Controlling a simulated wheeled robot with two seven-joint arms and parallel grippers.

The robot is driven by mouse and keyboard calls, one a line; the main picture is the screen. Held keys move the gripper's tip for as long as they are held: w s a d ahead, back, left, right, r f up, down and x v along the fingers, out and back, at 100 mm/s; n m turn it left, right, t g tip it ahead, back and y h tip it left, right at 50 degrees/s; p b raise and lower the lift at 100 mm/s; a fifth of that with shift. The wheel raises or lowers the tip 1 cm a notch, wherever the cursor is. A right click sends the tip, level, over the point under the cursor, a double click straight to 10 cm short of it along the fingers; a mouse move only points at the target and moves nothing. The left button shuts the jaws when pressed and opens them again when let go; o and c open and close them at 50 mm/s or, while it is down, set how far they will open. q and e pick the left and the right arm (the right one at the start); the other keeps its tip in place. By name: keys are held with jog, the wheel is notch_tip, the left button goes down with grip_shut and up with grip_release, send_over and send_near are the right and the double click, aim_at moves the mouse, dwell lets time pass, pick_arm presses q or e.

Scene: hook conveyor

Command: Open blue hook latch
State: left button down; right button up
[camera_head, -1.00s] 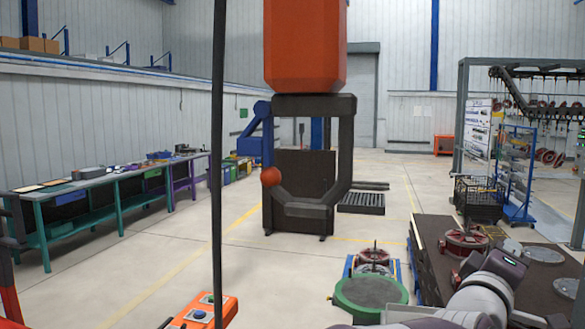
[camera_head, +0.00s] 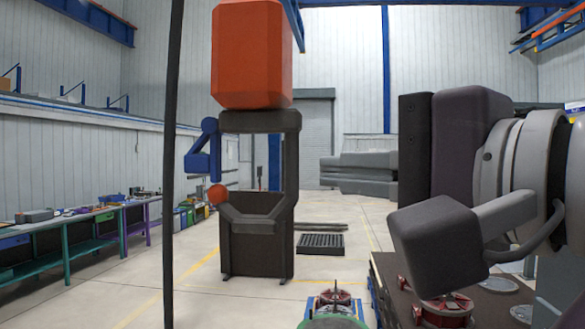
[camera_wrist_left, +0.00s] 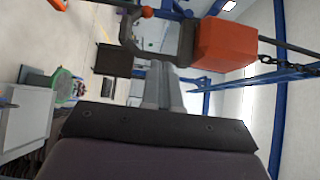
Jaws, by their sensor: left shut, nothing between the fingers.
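The blue hook latch (camera_head: 203,150) sits on the left side of a dark hook frame (camera_head: 288,165) that hangs under an orange hoist block (camera_head: 252,55). A red ball (camera_head: 219,194) is at the frame's lower left, below the latch. My left gripper (camera_head: 328,172) is at the right of the head view. Its grey fingers are shut and empty, pointing left towards the hook but apart from it. In the left wrist view the fingers (camera_wrist_left: 158,68) point up, with the orange block (camera_wrist_left: 224,45) and red ball (camera_wrist_left: 147,12) beyond. My right gripper is out of view.
A long workbench (camera_head: 90,228) runs along the left wall. A dark table (camera_head: 400,285) with red parts (camera_head: 445,308) stands at the lower right.

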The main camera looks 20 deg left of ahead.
pick_arm(q)
jog(key=p, duration=0.2)
send_near(221, 167)
jog(key=w, duration=0.4)
jog(key=a, duration=0.2)
jog(key=s+a, duration=0.1)
jog(key=a, duration=0.2)
jog(key=shift+w+d, duration=0.1)
